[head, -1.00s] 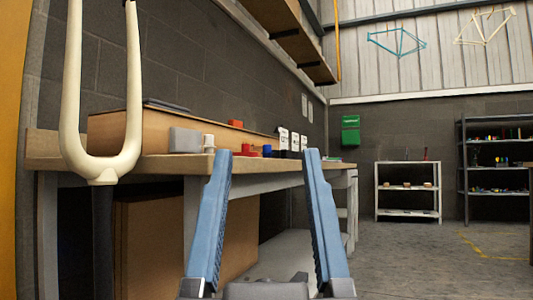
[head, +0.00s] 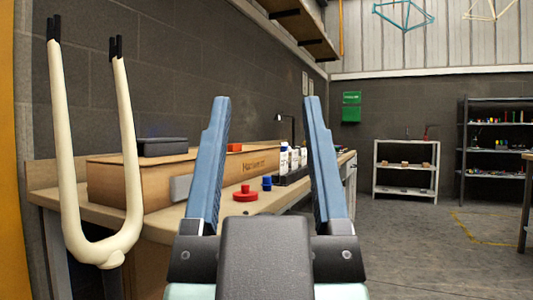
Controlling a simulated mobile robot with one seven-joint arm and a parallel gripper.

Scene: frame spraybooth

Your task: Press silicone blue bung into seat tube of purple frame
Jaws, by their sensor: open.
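A small blue piece (head: 267,184), which looks like the silicone bung, stands on the workbench (head: 160,228). A red stepped plug (head: 245,194) sits just left of it. My gripper (head: 267,105) is open and empty, its two blue-grey fingers pointing up in the picture. The blue piece shows in the gap between the fingers but looks well beyond them, not touched. The purple frame and its seat tube are not in view.
A cream fork (head: 105,250) stands close at the left. A long cardboard box (head: 130,181) with a dark case (head: 163,147) on it lies along the wall. White bottles (head: 284,160) stand in a dark rack behind the blue piece. The floor at right is open.

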